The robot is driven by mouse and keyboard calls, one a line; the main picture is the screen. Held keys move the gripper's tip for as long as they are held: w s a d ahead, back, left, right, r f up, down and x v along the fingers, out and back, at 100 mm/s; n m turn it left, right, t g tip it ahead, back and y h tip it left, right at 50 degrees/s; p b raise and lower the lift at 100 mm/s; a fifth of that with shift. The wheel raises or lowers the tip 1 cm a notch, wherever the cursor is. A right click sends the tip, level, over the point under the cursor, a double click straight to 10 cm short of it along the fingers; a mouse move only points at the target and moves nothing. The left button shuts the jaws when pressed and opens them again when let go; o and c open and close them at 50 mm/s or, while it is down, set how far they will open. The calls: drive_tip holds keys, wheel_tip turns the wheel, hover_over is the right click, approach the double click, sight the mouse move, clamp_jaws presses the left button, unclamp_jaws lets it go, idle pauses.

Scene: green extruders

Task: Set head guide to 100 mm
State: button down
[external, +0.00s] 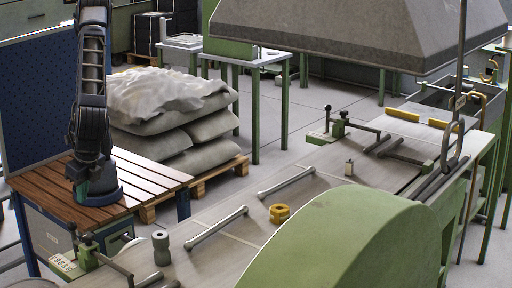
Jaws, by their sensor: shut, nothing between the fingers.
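I cannot tell which part is the head guide. One green guide bracket (86,252) with a dark knob and rods stands at the front left of the grey bench, beside a small plate with markings too small to read. A similar green bracket (338,130) with a dark knob and a rod stands at the bench's far side. My arm rises from the slatted wooden table at the left and leaves the picture at the top edge. My gripper is not in view.
Two pale bars (216,224), a yellow ring (279,213) and a grey spool (161,247) are on the bench. A green rounded housing (350,245) blocks the front. A grey hood (350,35) hangs above. Stacked sacks (195,130) stand behind the table.

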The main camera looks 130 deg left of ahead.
drive_tip(key=x, duration=0.9)
drive_tip(key=shift+f, duration=0.25)
drive_tip(key=shift+s, duration=0.2)
drive_tip(key=s, duration=0.6)
drive_tip(key=shift+s, duration=0.25)
drive_tip(key=v, duration=1)
drive_tip(key=shift+w, duration=0.2)
